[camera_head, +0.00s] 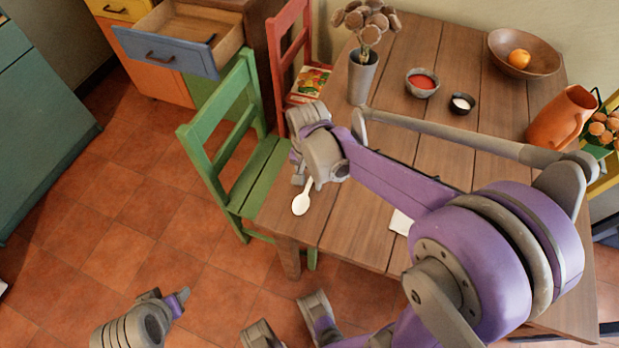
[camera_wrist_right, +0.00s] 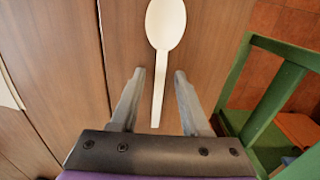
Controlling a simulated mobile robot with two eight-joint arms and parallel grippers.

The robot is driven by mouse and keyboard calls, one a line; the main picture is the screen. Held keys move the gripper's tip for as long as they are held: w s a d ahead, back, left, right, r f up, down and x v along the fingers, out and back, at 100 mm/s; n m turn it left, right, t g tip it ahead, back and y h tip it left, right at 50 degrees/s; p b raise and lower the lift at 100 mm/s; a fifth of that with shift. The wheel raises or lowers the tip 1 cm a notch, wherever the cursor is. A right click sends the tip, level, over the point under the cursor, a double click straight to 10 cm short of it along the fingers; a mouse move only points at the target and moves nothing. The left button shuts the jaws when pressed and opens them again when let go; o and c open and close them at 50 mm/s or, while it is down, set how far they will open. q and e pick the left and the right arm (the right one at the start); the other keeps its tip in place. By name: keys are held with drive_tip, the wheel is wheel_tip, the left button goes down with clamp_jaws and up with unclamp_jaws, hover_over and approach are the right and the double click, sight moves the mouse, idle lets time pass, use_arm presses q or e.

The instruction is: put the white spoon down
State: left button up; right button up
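The white spoon (camera_head: 302,203) lies over the near left corner of the wooden table (camera_head: 345,235) and looks to be resting on it. Its bowl faces away from my right gripper (camera_head: 305,180). In the right wrist view the spoon's (camera_wrist_right: 166,25) handle runs between the two fingers of the right gripper (camera_wrist_right: 159,75). The fingers are apart, with a gap on each side of the handle. My left gripper (camera_head: 165,299) is low at the bottom left, over the floor and away from the table; its finger gap is not clear.
A green chair (camera_head: 235,140) stands against the table's left side, a red chair (camera_head: 290,50) behind it. A drawer (camera_head: 165,55) is open.

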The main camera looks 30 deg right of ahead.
sight(309, 183)
drive_tip(key=shift+r, duration=0.35)
wheel_tip(309, 183, up, 11)
drive_tip(key=p, duration=0.2)
drive_tip(key=s+a+f+n+t, duration=0.1)
drive_tip(key=s+f+n, duration=0.1)
drive_tip(key=s+n, duration=0.1)
drive_tip(key=s+a+f+n+t, duration=0.1)
drive_tip(key=s+f+n+t, duration=0.1)
drive_tip(key=s, duration=0.3)
drive_tip(key=s+a+f+n+t, duration=0.1)
drive_tip(key=s+f+n+t, duration=0.1)
drive_tip(key=s+n, duration=0.2)
drive_tip(key=shift+s+a+n, duration=0.2)
drive_tip(key=shift+s+n, duration=0.2)
drive_tip(key=shift+s, duration=0.05)
idle(0.4)
